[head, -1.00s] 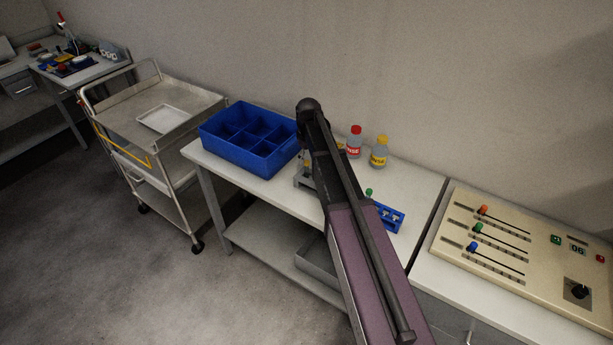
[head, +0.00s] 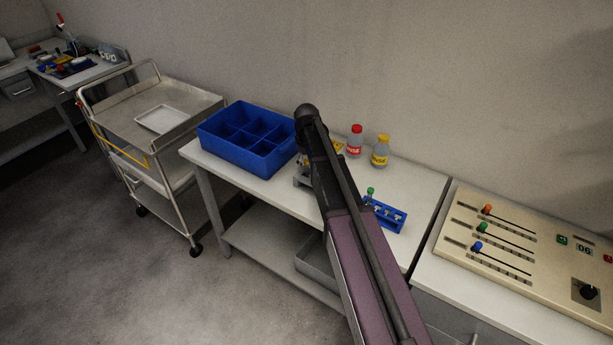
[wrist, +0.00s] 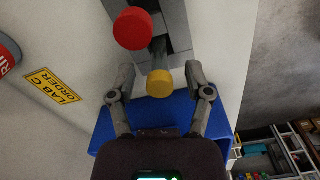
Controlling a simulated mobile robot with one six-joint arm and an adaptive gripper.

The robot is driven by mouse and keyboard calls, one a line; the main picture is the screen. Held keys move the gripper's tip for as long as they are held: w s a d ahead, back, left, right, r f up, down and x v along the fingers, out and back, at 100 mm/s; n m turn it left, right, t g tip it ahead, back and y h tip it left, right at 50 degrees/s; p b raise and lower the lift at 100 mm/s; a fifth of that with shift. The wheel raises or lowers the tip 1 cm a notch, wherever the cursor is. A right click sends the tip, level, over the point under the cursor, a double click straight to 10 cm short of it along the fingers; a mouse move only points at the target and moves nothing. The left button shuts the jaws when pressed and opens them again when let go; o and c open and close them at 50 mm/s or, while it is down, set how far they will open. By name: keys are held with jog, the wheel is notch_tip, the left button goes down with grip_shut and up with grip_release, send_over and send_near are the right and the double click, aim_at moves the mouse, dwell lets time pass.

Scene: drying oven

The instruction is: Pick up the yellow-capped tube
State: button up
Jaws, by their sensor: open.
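The yellow-capped tube (wrist: 160,83) shows in the wrist view as a round yellow cap, seen from above, at the edge of a grey rack (wrist: 173,22). My gripper (wrist: 160,71) is open, with one finger on each side of the yellow cap and a gap to each. I cannot tell how far above the cap the fingertips are. A red-capped tube (wrist: 134,28) stands beside it in the wrist view. In the head view my arm hides the gripper and most of the grey rack (head: 301,181).
A blue compartment bin (head: 225,155) is left of my arm. A red-capped bottle (head: 355,142) and a yellow-capped bottle (head: 380,152) stand behind, near a yellow sign (wrist: 52,86). A blue rack (head: 391,217) with a green-capped tube (head: 371,191) is right of my arm.

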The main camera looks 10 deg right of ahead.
jog(key=shift+f+b, duration=0.75)
jog(key=shift+f, duration=0.3)
jog(key=c, duration=0.8)
